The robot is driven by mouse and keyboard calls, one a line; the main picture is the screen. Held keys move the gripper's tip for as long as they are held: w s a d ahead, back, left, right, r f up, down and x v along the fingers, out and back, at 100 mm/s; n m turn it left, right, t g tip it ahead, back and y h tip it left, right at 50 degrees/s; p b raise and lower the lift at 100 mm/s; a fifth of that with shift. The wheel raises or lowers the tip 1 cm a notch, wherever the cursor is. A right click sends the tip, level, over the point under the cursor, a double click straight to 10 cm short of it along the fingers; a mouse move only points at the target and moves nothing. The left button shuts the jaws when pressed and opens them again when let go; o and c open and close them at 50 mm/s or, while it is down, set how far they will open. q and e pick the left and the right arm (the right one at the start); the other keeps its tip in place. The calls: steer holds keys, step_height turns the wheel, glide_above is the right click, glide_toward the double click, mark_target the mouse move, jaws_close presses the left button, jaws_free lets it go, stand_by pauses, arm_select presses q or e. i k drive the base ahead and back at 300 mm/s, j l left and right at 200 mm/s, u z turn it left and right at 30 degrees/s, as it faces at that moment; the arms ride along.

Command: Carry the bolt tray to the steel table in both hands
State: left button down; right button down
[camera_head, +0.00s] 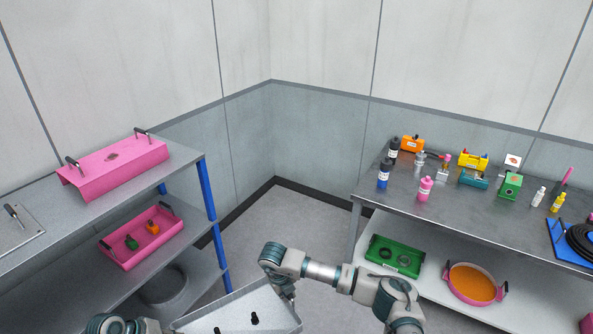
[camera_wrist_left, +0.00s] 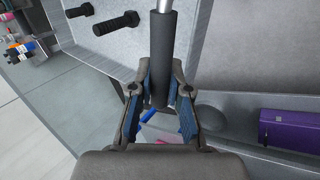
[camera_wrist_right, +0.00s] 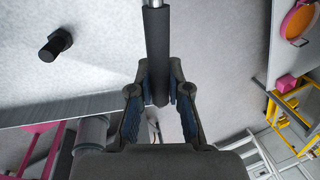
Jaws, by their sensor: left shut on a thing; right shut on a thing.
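The bolt tray (camera_head: 268,308) is a grey metal tray with black bolts (camera_head: 254,318) in it, low at the bottom of the head view and partly cut off. My right gripper (camera_wrist_right: 160,95) is shut on the tray's dark handle grip (camera_wrist_right: 157,45). My left gripper (camera_wrist_left: 160,95) is shut on the other dark handle grip (camera_wrist_left: 163,50); the left wrist view also shows bolts (camera_wrist_left: 116,23) in the tray. In the head view the left gripper's fingers are out of sight. The steel table (camera_head: 460,208) stands at the right, apart from the tray.
The table top holds bottles (camera_head: 384,174), a green box (camera_head: 510,186) and a blue tray with a black coil (camera_head: 580,240). Its lower shelf carries a green tray (camera_head: 395,256) and an orange pan (camera_head: 472,283). A shelf unit (camera_head: 207,190) with pink trays stands left. Floor between is clear.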

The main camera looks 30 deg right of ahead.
mark_target(489, 220)
steer(key=z, duration=1.25)
steer(key=i+z, duration=0.7)
steer(key=i+j+z, duration=0.15)
steer(key=i, duration=0.4)
steer(key=i+j+z, duration=0.2)
steer(key=i, duration=0.3)
steer(key=i+l, duration=0.15)
steer(key=i, duration=0.55)
steer(key=i+l+z, duration=0.1)
steer(key=i, duration=0.6)
